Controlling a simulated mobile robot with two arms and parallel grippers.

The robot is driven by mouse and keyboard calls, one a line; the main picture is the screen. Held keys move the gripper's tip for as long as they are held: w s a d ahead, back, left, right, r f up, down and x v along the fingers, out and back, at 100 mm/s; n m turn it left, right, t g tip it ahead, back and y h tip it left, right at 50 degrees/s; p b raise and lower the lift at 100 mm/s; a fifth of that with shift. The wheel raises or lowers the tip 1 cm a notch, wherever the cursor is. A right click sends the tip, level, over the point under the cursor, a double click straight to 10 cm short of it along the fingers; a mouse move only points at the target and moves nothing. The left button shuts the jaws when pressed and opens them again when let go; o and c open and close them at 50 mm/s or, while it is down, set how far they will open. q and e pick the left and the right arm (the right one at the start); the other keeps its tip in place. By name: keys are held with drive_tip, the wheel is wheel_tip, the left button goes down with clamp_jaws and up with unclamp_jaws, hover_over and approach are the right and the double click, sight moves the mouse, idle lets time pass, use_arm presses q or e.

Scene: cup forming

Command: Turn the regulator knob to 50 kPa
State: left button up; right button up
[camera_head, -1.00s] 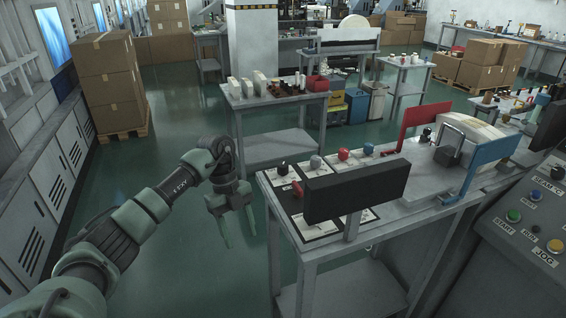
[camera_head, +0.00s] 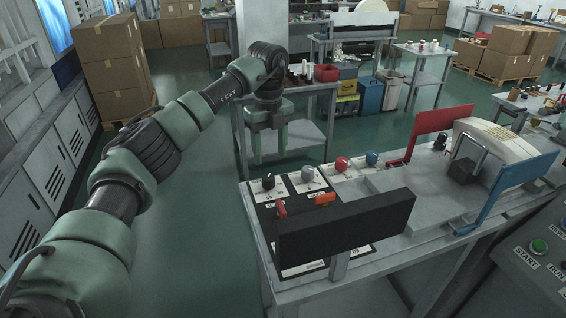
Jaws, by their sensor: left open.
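My right gripper is out of view.
A dark panel (camera_head: 345,233) stands in front of the knobs and hides part of the board. A red lever (camera_head: 281,210) and an orange handle (camera_head: 325,198) rise behind it. Red (camera_head: 443,120) and blue (camera_head: 515,180) plates stand to the right. Open floor lies left.

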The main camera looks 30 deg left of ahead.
sight(268, 177)
use_arm(q)
drive_tip(key=f, duration=0.1)
drive_tip(key=s+f, duration=0.1)
drive_tip(key=f+p, duration=0.1)
drive_tip(key=f, duration=0.1)
drive_tip(key=shift+s+f, duration=0.1)
drive_tip(key=shift+s, duration=0.3)
drive_tip(key=shift+w+f+p, duration=0.15)
drive_tip(key=shift+w+f, duration=0.05)
drive_tip(key=shift+f, duration=0.35)
drive_tip(key=shift+w+f+p, duration=0.15)
drive_tip(key=shift+f, duration=0.4)
drive_tip(key=shift+s+f, duration=0.1)
drive_tip(key=shift+f, duration=0.1)
drive_tip(key=c, duration=1)
clamp_jaws()
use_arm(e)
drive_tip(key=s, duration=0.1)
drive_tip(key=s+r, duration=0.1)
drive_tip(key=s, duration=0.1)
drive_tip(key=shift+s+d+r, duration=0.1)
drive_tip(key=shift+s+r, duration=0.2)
